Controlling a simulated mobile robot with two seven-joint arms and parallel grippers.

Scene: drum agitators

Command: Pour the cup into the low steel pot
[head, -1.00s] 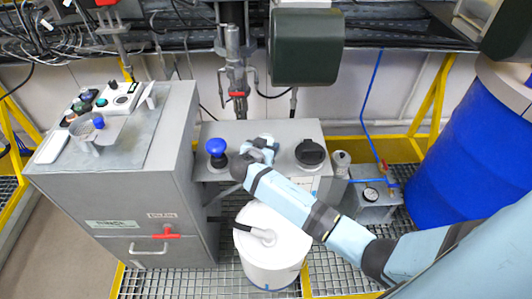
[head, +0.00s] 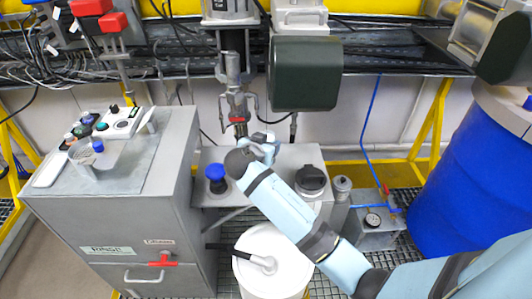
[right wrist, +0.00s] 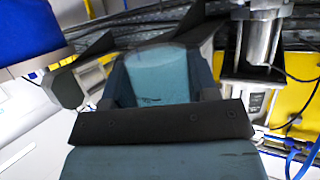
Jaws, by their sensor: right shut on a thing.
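My right gripper (head: 264,146) is above the grey bench top, behind and right of the blue knob. It is shut on a small pale thing, apparently the cup, mostly hidden by the gripper. The right wrist view shows my gripper housing, but no clear cup. A low round steel vessel with a dark top (head: 311,181), possibly the pot, stands on the bench to the right of the gripper. I cannot tell whether it is open. My left gripper is not in view.
A blue knob (head: 215,173) stands on the bench. A vertical steel fitting (head: 234,90) and a dark green box (head: 306,75) hang behind. A grey cabinet (head: 140,215) stands left, a white drum (head: 265,245) in front and a blue drum (head: 465,150) at right.

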